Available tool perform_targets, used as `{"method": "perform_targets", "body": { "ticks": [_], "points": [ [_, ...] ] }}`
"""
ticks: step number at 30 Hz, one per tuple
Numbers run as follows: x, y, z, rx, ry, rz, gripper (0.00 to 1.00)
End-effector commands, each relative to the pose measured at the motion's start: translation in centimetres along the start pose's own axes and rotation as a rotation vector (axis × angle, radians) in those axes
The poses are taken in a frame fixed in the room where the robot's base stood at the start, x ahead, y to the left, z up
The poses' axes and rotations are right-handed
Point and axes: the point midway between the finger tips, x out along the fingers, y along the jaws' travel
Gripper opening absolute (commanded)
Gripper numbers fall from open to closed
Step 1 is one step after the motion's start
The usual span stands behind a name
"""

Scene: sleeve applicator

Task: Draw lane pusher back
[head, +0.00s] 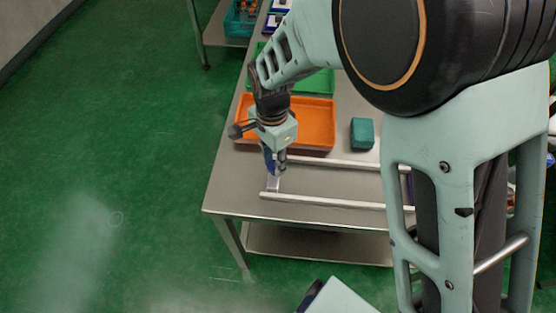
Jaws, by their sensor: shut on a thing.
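The lane is a pair of pale rails (330,203) on the steel table, running left to right. The lane pusher (272,184) shows as a small light grey piece across the left end of the lane, between the rails. My gripper (276,171) points down over that end and is shut on the pusher, whose upper part is largely hidden by the fingers. A dark blue part shows at the fingers; I cannot tell whether it belongs to the pusher or to my gripper. The right end of the lane is hidden behind my arm.
An orange tray (318,126) sits just behind the lane, with a green tray (318,83) behind it. A teal block (362,133) stands right of the orange tray. The table's left front corner (222,205) is bare.

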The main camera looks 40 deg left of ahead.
Motion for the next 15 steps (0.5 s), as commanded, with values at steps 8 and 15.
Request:
{"method": "perform_targets", "body": {
  "ticks": [8, 15],
  "points": [
    [-0.07, -0.41, 0.46, -0.002, -0.005, -0.009, 0.36],
    [-0.05, -0.26, 0.25, -0.001, -0.003, -0.007, 0.44]
  ]
}}
